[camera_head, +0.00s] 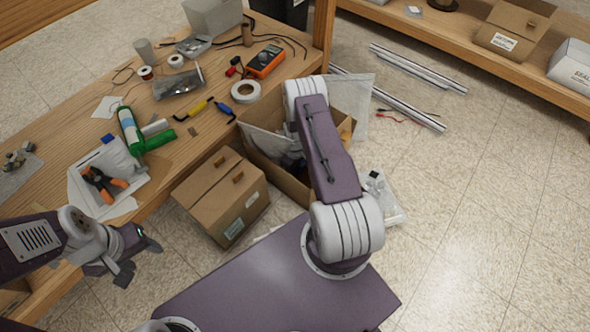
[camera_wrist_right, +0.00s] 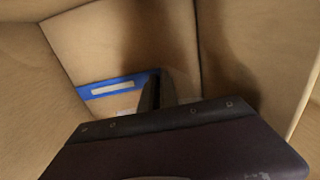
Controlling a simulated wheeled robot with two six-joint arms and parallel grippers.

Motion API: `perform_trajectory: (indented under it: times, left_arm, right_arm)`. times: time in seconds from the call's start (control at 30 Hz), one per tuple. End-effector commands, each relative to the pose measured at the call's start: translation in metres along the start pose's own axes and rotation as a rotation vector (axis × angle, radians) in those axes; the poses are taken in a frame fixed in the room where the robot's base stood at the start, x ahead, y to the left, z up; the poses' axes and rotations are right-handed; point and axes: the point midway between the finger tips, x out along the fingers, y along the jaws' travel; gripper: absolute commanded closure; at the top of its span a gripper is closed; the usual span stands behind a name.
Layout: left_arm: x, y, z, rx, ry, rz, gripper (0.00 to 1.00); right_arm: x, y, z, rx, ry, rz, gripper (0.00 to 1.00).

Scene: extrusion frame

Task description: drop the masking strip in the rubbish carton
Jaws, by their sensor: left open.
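The open rubbish carton (camera_head: 262,165) stands on the floor beside the bench, with translucent plastic sheeting over its sides. My right arm reaches down into it, hiding that gripper in the head view. In the right wrist view, brown carton walls (camera_wrist_right: 210,45) surround my right gripper (camera_wrist_right: 157,92); only dark finger parts show, and its opening is unclear. A blue-edged piece with a pale label (camera_wrist_right: 112,90) lies beyond them. I cannot identify the masking strip for certain. My left gripper (camera_head: 140,258) is open and empty near the bench's front edge.
A closed cardboard box (camera_head: 225,195) stands left of the open carton. Metal extrusions (camera_head: 418,68) lie on the floor; floor to the right is clear.

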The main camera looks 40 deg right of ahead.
Motion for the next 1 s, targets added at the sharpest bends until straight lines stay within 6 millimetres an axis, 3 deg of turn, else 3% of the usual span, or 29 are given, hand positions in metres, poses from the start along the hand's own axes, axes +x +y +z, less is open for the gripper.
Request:
perform_trajectory:
  times: [0.1,0.2,0.57,0.8,1.0]
  left_arm:
    - [0.001,0.000,0.000,0.000,0.000,0.000,0.48]
    - [0.001,0.000,0.000,0.000,0.000,0.000,0.48]
    - [-0.005,0.000,-0.001,0.000,0.000,0.000,0.48]
    - [-0.054,0.001,-0.006,0.000,0.000,0.000,0.48]
    - [-0.083,0.002,-0.009,0.000,0.000,0.000,0.48]
  right_arm:
    - [0.002,0.000,0.000,0.000,0.000,0.000,1.00]
    - [0.001,0.000,0.000,0.000,0.000,0.000,0.74]
    - [-0.006,0.000,0.000,0.000,0.000,0.000,0.74]
    - [-0.071,0.000,0.000,0.000,0.001,0.001,0.74]
    - [-0.115,0.000,0.000,0.000,0.000,0.000,0.74]
